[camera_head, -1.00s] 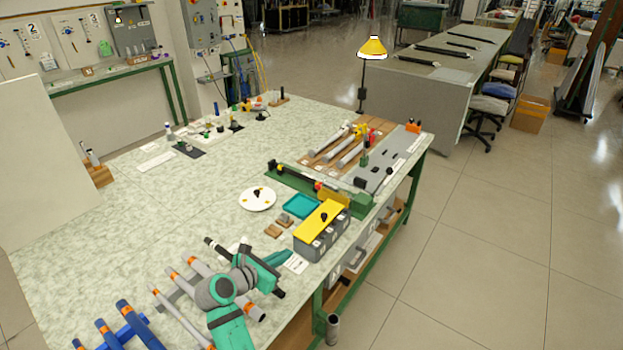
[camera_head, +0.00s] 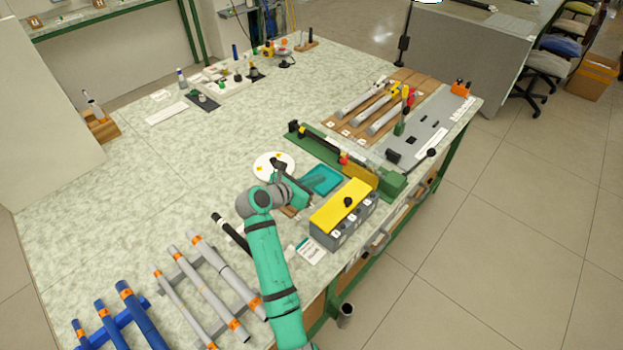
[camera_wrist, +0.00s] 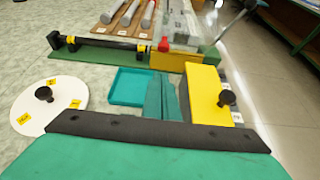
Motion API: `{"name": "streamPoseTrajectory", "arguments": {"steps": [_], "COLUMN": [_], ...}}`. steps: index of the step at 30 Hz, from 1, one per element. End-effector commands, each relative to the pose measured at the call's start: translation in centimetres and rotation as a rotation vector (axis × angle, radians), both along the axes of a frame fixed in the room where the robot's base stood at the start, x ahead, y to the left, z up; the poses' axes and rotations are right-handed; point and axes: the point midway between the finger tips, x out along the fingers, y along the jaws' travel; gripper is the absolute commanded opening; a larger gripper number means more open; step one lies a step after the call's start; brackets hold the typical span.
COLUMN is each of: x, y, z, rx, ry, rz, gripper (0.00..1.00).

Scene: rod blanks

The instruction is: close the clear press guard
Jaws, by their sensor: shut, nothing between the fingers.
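A green press-like fixture (camera_head: 318,147) with a black bar, a red knob (camera_head: 344,158) and a yellow block (camera_head: 360,172) lies across the middle of the bench. In the wrist view the fixture (camera_wrist: 110,47) runs along the top. A faint see-through panel (camera_wrist: 184,24), seemingly the clear guard, stands just behind the yellow block and red knob; its edges and angle are hard to tell. My gripper (camera_head: 318,182) is shut and empty above the teal tray, in front of the fixture and apart from it. Its teal fingers (camera_wrist: 166,88) show in the wrist view.
Close to the gripper are the teal tray (camera_head: 334,187), a white disc (camera_head: 262,168) with a black knob, and a grey box (camera_head: 354,223) with a yellow lid. Grey rods (camera_head: 361,98) lie on a wooden rack behind the fixture. The bench's left middle is clear.

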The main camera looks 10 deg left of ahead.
Motion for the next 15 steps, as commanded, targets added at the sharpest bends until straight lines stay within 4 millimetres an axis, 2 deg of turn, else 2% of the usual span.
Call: {"name": "streamPoseTrajectory", "arguments": {"steps": [8,15], "x": [3.8,6.1], "y": [-3.0,-4.0], "z": [-2.2,-1.1], "rx": [0.0,0.0], "ry": [0.002,-0.001], "rz": [-0.003,0.006], "gripper": [0.0,0.0]}}
